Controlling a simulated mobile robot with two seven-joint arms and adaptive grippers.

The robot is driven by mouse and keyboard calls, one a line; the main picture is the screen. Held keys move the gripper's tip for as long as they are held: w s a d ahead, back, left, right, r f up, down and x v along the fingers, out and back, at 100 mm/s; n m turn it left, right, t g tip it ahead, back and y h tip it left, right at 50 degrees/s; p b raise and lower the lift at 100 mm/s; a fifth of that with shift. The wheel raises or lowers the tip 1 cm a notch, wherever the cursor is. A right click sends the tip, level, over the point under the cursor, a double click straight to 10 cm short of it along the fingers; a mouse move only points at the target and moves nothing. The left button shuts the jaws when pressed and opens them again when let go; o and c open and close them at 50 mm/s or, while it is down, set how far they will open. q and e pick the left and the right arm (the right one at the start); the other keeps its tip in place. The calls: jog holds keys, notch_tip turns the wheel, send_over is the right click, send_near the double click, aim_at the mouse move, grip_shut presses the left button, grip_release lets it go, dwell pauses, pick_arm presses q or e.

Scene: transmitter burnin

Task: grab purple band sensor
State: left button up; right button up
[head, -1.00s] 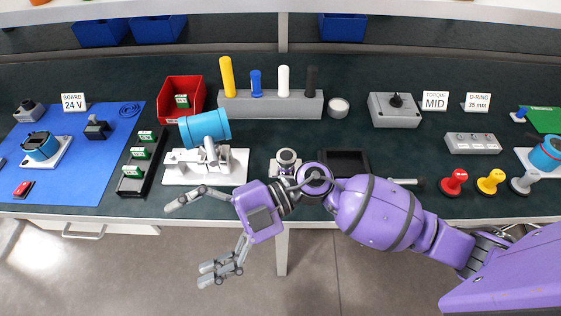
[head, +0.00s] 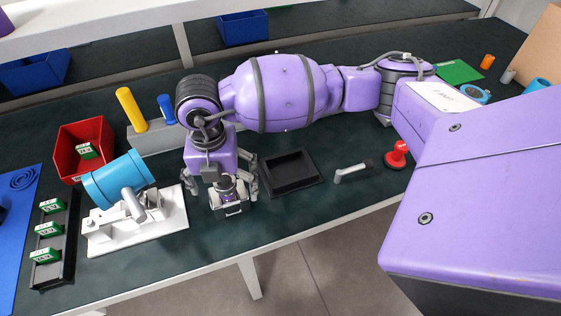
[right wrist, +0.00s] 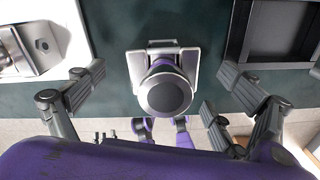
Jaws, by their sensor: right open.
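The purple band sensor (right wrist: 165,88) has a dark round cap, a grey body and a purple band. It stands upright in a light metal cradle (right wrist: 136,60) on the bench. In the head view the sensor (head: 229,187) is partly hidden under my right gripper (head: 222,186). My right gripper is open, pointing down over it, with one finger on each side. In the right wrist view, my right gripper (right wrist: 160,82) shows clear gaps between both fingers and the sensor. My left gripper is not in view.
A white fixture with a blue cylinder (head: 118,178) stands close on the left. A black tray (head: 318,181) lies close on the right, then a grey handled tool (head: 352,172) and a red knob (head: 396,155). A red bin (head: 66,166) and a peg block (head: 150,143) are behind.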

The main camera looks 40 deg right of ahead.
aim_at(227, 195)
notch_tip(227, 195, down, 4)
jog(key=shift+s+d+r, duration=0.1)
jog(key=shift+r, duration=0.1)
jog(key=shift+r, duration=0.1)
jog(key=c, duration=2)
jog(key=shift+r, duration=0.1)
jog(key=shift+c, duration=0.2)
